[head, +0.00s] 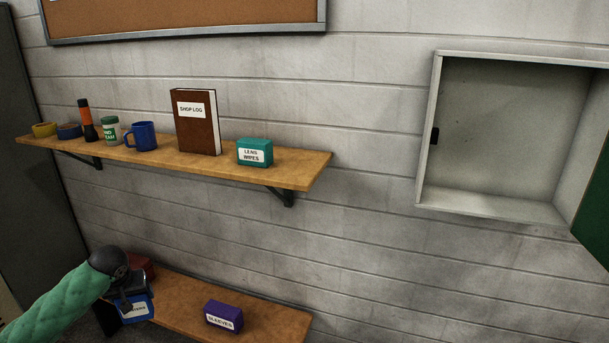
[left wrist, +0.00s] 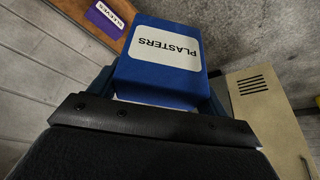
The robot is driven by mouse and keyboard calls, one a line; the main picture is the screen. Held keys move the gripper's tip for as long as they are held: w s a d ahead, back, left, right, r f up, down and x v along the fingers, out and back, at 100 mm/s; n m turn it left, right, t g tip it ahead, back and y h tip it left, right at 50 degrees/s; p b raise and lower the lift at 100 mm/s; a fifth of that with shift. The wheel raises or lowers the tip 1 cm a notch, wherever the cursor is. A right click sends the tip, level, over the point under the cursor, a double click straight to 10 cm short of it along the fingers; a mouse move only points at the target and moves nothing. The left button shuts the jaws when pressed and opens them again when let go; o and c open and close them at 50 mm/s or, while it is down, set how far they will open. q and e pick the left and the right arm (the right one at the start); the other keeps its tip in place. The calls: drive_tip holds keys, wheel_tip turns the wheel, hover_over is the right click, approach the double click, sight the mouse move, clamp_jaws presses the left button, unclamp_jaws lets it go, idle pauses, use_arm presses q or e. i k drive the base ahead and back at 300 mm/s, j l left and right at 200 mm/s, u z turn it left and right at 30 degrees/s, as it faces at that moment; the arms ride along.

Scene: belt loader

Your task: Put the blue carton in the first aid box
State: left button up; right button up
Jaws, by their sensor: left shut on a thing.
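The blue carton (head: 139,308) with a white label is at the left end of the lower shelf in the head view. In the left wrist view the blue carton (left wrist: 180,85) fills the middle, its label reading PLASTERS. My left gripper (head: 128,294) is shut on the carton; its dark jaw edge (left wrist: 150,120) crosses in front of the carton. Whether the carton touches the shelf is hidden. The first aid box (head: 490,206) is the white wall cabinet at the right, open and empty inside. Its green door (head: 597,215) swings out at the right edge. My right gripper is not in view.
The lower shelf (head: 265,318) holds a purple SLEEVES carton (head: 223,315) and a red box (head: 140,265) behind my gripper. The upper shelf (head: 300,168) holds a teal LENS WIPES carton (head: 255,152), a brown SHOP LOG book (head: 197,125) and several smaller items. The wall between shelves and cabinet is clear.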

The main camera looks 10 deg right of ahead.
sight(453, 200)
drive_tip(key=k+l, duration=0.1)
drive_tip(key=l, duration=0.7)
drive_tip(key=k+l+z, duration=0.1)
drive_tip(key=l, duration=0.65)
drive_tip(key=k+l+z, duration=0.1)
drive_tip(key=l, duration=0.7)
